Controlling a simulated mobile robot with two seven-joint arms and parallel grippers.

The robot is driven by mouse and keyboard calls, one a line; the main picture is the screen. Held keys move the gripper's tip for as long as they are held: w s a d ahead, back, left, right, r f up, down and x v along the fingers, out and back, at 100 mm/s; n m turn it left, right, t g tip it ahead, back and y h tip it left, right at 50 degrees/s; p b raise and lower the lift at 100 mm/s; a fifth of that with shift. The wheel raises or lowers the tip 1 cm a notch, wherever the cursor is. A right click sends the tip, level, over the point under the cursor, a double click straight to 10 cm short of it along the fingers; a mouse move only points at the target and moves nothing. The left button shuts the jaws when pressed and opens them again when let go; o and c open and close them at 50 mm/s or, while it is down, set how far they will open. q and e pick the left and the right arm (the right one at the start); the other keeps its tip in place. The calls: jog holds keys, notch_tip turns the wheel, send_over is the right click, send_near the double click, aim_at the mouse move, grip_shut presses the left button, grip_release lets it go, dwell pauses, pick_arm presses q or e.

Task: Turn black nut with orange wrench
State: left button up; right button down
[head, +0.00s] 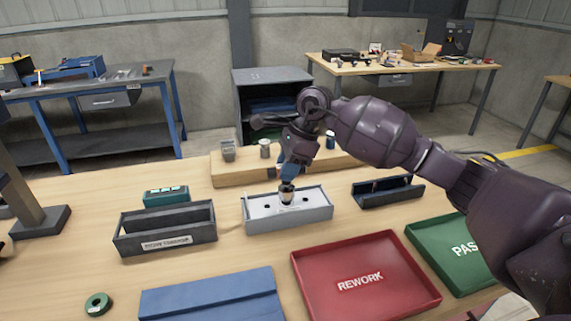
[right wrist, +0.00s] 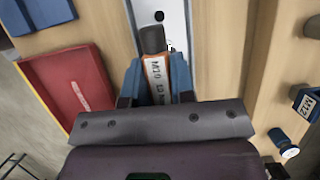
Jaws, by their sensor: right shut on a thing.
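My right gripper (head: 287,184) points down over the light grey fixture tray (head: 258,224) in the middle of the bench. In the right wrist view, its blue fingers (right wrist: 157,85) are shut on the orange wrench (right wrist: 157,72), which has a white label reading M10 and a dark end. The dark end (right wrist: 153,40) points at the grey fixture, which also shows in the right wrist view (right wrist: 174,18). My left gripper is not in view.
A wooden rack (head: 225,174) with several upright tools stands behind the fixture. A dark labelled bin (head: 165,243) is to the left, a dark blue tray (head: 390,194) to the right. In front are a red REWORK tray (head: 330,287), a green tray (head: 440,250) and a blue case (head: 212,298).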

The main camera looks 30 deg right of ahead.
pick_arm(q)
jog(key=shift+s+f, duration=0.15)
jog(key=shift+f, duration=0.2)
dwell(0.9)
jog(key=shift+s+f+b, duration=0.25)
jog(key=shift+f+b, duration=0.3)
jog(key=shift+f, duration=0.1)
pick_arm(e)
jog(key=shift+f, duration=0.95)
dwell(0.4)
dwell(0.3)
jog(key=shift+r+m+t+p, duration=0.15)
jog(key=shift+m+t+p, duration=0.25)
jog(key=shift+m, duration=0.3)
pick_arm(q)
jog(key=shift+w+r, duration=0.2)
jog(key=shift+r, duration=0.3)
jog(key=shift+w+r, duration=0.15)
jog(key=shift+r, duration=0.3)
pick_arm(e)
jog(key=shift+m, duration=0.4)
pick_arm(q)
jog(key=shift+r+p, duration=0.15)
jog(key=shift+p, duration=0.15)
pick_arm(e)
jog(key=shift+f, duration=0.2)
